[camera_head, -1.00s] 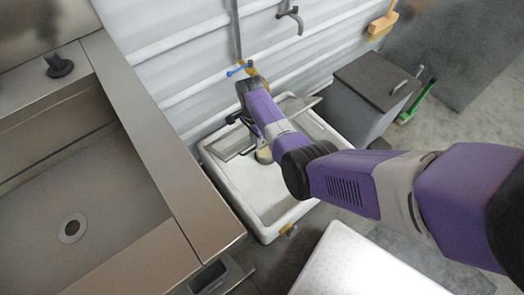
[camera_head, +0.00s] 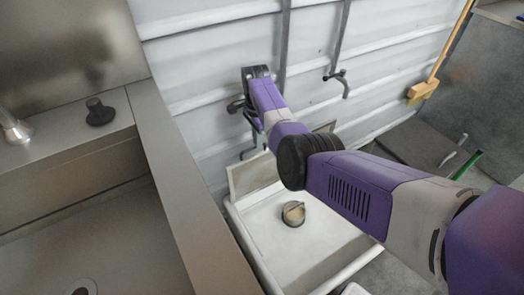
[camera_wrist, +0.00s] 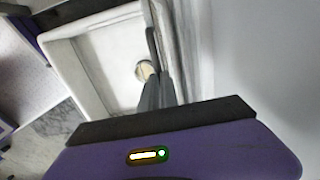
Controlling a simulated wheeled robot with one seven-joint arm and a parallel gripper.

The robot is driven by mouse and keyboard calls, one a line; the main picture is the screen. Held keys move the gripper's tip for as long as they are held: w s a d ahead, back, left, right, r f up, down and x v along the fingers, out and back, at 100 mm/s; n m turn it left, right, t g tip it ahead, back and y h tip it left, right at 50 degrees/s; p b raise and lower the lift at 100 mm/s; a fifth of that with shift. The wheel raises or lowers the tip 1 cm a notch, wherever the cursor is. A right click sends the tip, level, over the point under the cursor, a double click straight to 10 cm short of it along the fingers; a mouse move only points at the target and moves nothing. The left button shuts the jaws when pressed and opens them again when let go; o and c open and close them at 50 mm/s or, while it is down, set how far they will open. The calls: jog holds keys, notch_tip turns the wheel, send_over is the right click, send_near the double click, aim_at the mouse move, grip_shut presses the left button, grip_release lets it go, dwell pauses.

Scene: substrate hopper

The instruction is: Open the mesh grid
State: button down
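The mesh grid (camera_head: 253,175) is a pale flat panel tilted up steeply at the back of the white basin (camera_head: 310,270), beside the wall; my arm hides its middle. A round drain cup (camera_head: 293,213) shows on the basin floor and also in the wrist view (camera_wrist: 144,70). My gripper (camera_head: 258,146) points down at the grid's upper edge, close to it; contact is not clear. In the wrist view, my gripper's dark fingers (camera_wrist: 158,92) are close together and look shut. A thin grid edge between them cannot be made out.
A steel sink counter (camera_head: 170,180) runs along the left, with a black knob (camera_head: 99,112) on it. A wall tap (camera_head: 340,82) is behind the basin. A dark-lidded bin (camera_head: 412,142) and a broom (camera_head: 423,90) stand to the right. The basin's front is open.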

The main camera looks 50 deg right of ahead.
jog(key=f, duration=0.1)
jog(key=s+f, duration=0.1)
jog(key=f, duration=0.1)
jog(key=shift+s+a+f+g, duration=0.1)
jog(key=shift+s+f+g, duration=0.15)
jog(key=shift+f+g, duration=0.15)
jog(key=shift+r, duration=0.1)
jog(key=c, duration=1.5)
grip_release()
jog(key=shift+f, duration=0.2)
jog(key=shift+w+r+p, duration=0.2)
jog(key=shift+r+p, duration=0.45)
jog(key=shift+r, duration=1.45)
jog(key=shift+w+r+p, duration=0.15)
jog(key=shift+r+p, duration=0.5)
jog(key=shift+r, duration=1.4)
